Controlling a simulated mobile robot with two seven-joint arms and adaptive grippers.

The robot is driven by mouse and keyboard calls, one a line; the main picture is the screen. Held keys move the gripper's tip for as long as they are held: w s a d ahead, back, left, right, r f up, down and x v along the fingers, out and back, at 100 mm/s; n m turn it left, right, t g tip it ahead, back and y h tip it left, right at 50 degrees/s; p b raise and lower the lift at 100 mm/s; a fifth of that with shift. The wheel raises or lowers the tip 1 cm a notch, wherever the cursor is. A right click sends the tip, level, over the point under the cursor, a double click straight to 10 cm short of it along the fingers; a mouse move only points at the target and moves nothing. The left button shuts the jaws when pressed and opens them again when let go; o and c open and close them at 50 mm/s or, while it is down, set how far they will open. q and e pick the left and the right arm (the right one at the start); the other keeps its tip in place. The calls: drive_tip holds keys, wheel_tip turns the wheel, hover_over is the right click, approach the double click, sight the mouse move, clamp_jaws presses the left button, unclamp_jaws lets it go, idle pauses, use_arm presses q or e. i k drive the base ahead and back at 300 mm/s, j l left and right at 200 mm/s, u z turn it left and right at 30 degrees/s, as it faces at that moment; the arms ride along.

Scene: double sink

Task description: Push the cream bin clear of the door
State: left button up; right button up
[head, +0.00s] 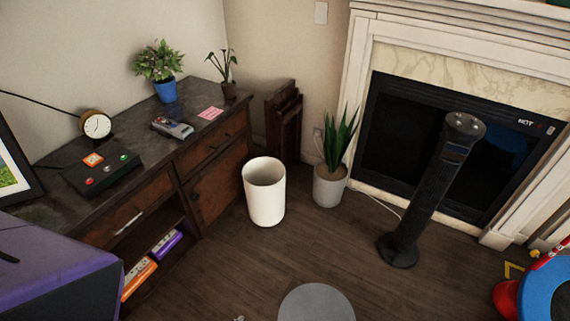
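The cream bin (264,193) stands upright on the wooden floor, open at the top, and looks empty as far as I can see inside. It is close in front of the dark wooden cabinet's door (214,187), near that door's right edge, and covers a small part of the cabinet front. The door looks shut. I cannot tell whether the bin touches the cabinet. Neither of my grippers is in view.
A potted plant (330,185) stands right of the bin, and a black post (430,195) farther right before the fireplace (365,60). A purple box-like thing (60,265) is at the lower left. Floor (245,260) in front of the bin is clear.

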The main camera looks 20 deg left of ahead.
sight(264, 177)
drive_tip(key=i+j+u, duration=0.1)
drive_tip(key=i+u, duration=0.35)
drive_tip(key=i, duration=0.35)
drive_tip(key=i+l+u, duration=0.2)
drive_tip(key=i+u, duration=0.25)
drive_tip(key=i, duration=0.35)
drive_tip(key=i+u, duration=0.1)
drive_tip(key=i, duration=0.55)
